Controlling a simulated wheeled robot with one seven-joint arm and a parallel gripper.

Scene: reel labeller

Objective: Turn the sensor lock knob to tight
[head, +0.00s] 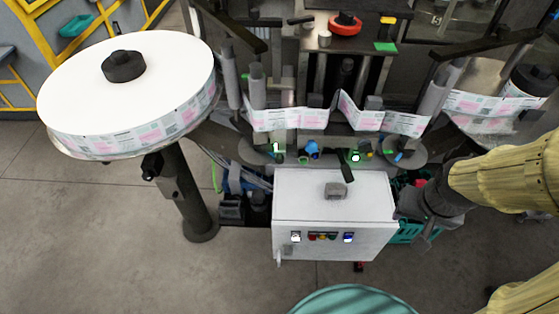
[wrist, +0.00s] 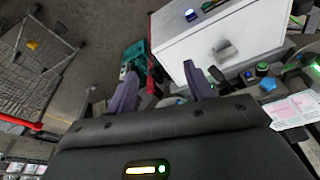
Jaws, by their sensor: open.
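A small blue knob (head: 312,149) sits on the labeller's front rail, behind the white cabinet, with green-lit sensor parts (head: 355,156) to its right. The wrist view shows a blue knob (wrist: 267,84) and a green knob (wrist: 262,68) at the right. No label is readable, so I cannot tell for sure which is the sensor lock knob or how it is turned. My gripper (head: 424,236) is to the right of the white cabinet, apart from the knobs. In the wrist view its two purple-grey fingers (wrist: 160,72) are spread, with nothing between them.
The white cabinet (head: 333,230) with coloured buttons stands in front of the rail. A large white reel (head: 165,75) is at the left. A printed label web (head: 290,119) runs above the knobs. A teal crate (wrist: 134,56) is beside the cabinet. A wire cart (wrist: 35,65) stands at left.

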